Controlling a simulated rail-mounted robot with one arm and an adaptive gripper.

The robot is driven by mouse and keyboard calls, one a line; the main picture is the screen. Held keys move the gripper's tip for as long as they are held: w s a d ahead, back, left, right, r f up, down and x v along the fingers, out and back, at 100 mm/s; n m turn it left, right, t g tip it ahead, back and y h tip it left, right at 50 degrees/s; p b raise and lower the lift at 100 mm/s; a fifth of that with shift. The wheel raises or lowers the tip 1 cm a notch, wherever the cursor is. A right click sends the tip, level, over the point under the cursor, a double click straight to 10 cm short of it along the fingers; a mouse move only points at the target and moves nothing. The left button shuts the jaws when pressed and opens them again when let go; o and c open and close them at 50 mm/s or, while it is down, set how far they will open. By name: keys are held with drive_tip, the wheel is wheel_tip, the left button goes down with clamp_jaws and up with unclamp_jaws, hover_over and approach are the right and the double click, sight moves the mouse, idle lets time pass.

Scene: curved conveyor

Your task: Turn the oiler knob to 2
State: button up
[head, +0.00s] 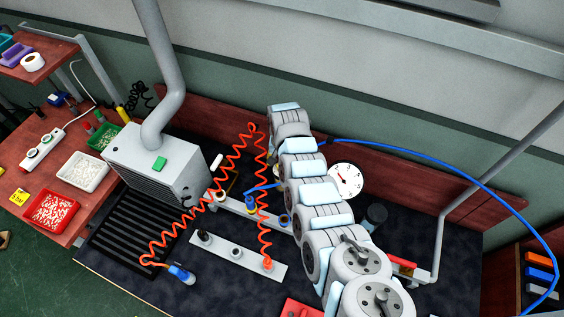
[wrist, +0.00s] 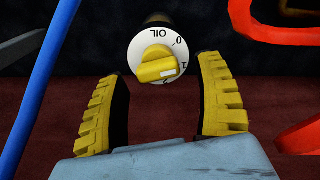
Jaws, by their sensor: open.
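The oiler knob (wrist: 157,66) is yellow with a white pointer mark. It sits on a round white dial (wrist: 146,45) that reads OIL upside down, with 0 and 1 legible at its right side. The pointer mark faces right and slightly down, close to the 1; the exact setting is hard to tell. My gripper (wrist: 160,82) is open, its two yellow ribbed fingers on either side below the knob, with dark gaps between them and it. Whether a finger touches the dial cannot be told. In the head view my arm hides the gripper, and I cannot make out the knob.
A blue hose (wrist: 40,85) runs along the left of the wrist view, and a red coiled hose (wrist: 270,15) is at the right.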

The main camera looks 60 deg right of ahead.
wheel_tip(320, 180, up, 12)
drive_tip(key=shift+f, duration=0.15)
idle(0.6)
idle(0.5)
